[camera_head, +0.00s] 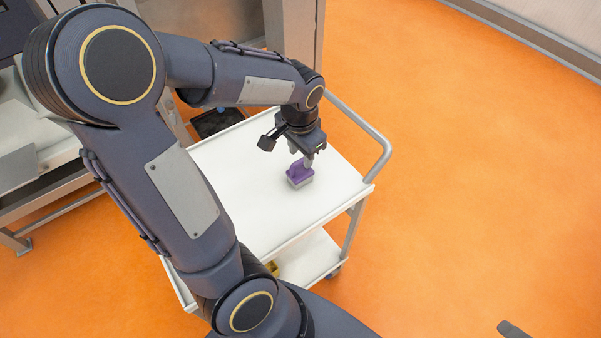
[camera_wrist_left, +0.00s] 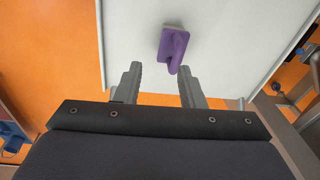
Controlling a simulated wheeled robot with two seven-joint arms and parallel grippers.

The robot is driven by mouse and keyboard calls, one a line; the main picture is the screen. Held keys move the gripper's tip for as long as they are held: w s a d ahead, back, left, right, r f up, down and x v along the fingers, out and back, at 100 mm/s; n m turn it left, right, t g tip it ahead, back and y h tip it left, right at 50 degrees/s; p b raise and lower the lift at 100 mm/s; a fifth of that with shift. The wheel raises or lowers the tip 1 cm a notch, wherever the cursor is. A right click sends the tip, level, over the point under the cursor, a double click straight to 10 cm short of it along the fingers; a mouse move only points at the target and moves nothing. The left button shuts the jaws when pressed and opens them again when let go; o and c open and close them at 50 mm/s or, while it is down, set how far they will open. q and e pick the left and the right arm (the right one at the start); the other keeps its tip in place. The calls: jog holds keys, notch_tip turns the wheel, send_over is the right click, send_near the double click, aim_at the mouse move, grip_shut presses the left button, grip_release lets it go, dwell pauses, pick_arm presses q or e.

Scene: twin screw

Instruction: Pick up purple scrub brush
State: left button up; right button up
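The purple scrub brush (camera_head: 299,173) lies on the white top of a cart (camera_head: 245,205), with a pale base below its purple body. In the left wrist view the brush (camera_wrist_left: 173,48) is just ahead of my fingertips, its handle end pointing toward the gap between them. My left gripper (camera_head: 305,158) is above and beside the brush in the head view. In the left wrist view its two fingers (camera_wrist_left: 158,80) are spread apart with nothing between them. My right gripper does not show clearly; only a dark tip is at the lower right edge of the head view.
The cart has a grey rail handle (camera_head: 378,140) at its right end and a lower shelf (camera_head: 308,258) with something yellow on it. Metal benches (camera_head: 50,185) stand at the left. Orange floor (camera_head: 480,190) at the right is clear.

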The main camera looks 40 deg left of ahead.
aim_at(298, 162)
pick_arm(q)
jog(key=shift+m+g+y, duration=0.3)
jog(key=shift+m+y, duration=0.2)
jog(key=shift+y, duration=0.3)
jog(key=w+a+f, duration=0.1)
jog(key=f, duration=0.2)
jog(key=w+a+f, duration=0.1)
jog(key=f, duration=0.2)
jog(key=w+a+f, duration=0.1)
jog(key=f, duration=0.2)
jog(key=shift+a+f+p, duration=0.1)
jog(key=shift+f+p, duration=0.2)
jog(key=shift+c, duration=0.4)
grip_shut()
